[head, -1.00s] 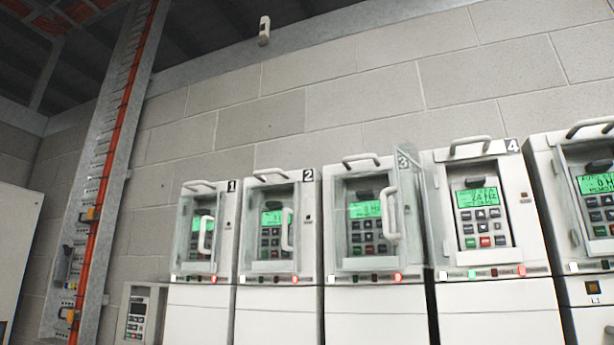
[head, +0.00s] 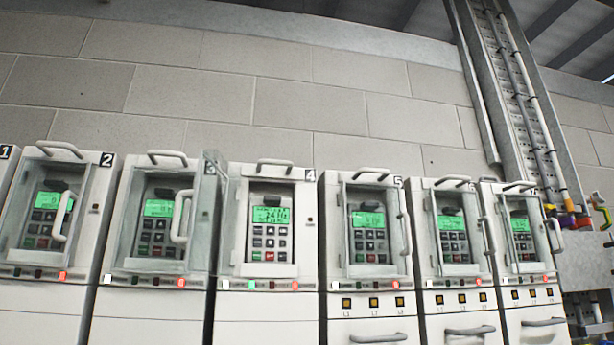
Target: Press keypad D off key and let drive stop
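No letter D can be read on any keypad; the cabinets carry numbers. In the head view, cabinet 4 (head: 238,225) has an uncovered keypad (head: 270,237) with a green display (head: 271,215) that seems to read about 24 Hz. A red key (head: 269,256) sits in its bottom row; its marking is too small to read. A green lamp (head: 252,285) and a red lamp (head: 294,286) are lit below. A clear door panel (head: 207,205) stands out at its left, apparently swung open. Neither gripper is in view.
Cabinet 3 (head: 122,230), cabinet 2 (head: 90,215) and cabinet 5 (head: 333,240) have handled clear covers over their keypads. More cabinets continue right to a vertical cable tray (head: 520,100). A block wall (head: 300,100) stands behind. The floor is not visible.

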